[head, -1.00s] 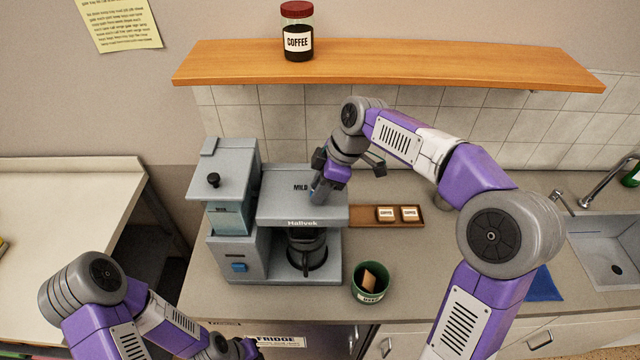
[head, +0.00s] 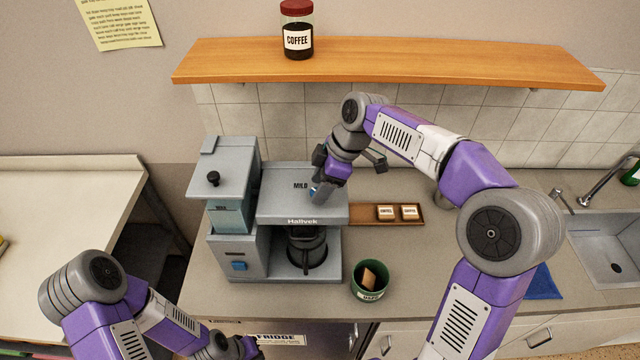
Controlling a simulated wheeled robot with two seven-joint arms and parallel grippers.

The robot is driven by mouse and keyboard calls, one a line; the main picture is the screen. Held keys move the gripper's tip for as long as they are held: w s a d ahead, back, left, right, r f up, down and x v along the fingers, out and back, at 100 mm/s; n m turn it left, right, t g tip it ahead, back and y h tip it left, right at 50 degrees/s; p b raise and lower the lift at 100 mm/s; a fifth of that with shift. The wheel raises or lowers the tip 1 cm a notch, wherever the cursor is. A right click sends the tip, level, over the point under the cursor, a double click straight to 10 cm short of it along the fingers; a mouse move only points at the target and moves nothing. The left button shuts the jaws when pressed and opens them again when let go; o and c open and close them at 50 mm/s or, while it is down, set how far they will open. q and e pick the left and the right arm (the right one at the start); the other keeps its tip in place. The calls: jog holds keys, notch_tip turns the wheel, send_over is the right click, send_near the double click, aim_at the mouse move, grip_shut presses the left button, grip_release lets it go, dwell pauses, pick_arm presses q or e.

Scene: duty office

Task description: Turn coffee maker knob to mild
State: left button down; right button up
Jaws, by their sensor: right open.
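The grey coffee maker (head: 275,211) stands on the counter, with a "MILD" label on its top and a dark carafe (head: 306,250) below its brew head. The knob cannot be made out; my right gripper covers the area just right of the label. My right gripper (head: 318,192) is open and points down at the top of the coffee maker; whether it touches anything there cannot be told. My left gripper (head: 245,348) is low at the bottom edge, in front of the counter, and its fingers are too small and cut off to read.
A wooden tray (head: 360,214) with small coffee packets lies right of the coffee maker. A green cup (head: 370,287) stands in front. A shelf (head: 440,62) with a coffee jar (head: 297,30) hangs above. A sink (head: 607,250) is at the far right.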

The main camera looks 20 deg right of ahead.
jog(key=v, duration=0.7)
jog(key=shift+d, duration=0.1)
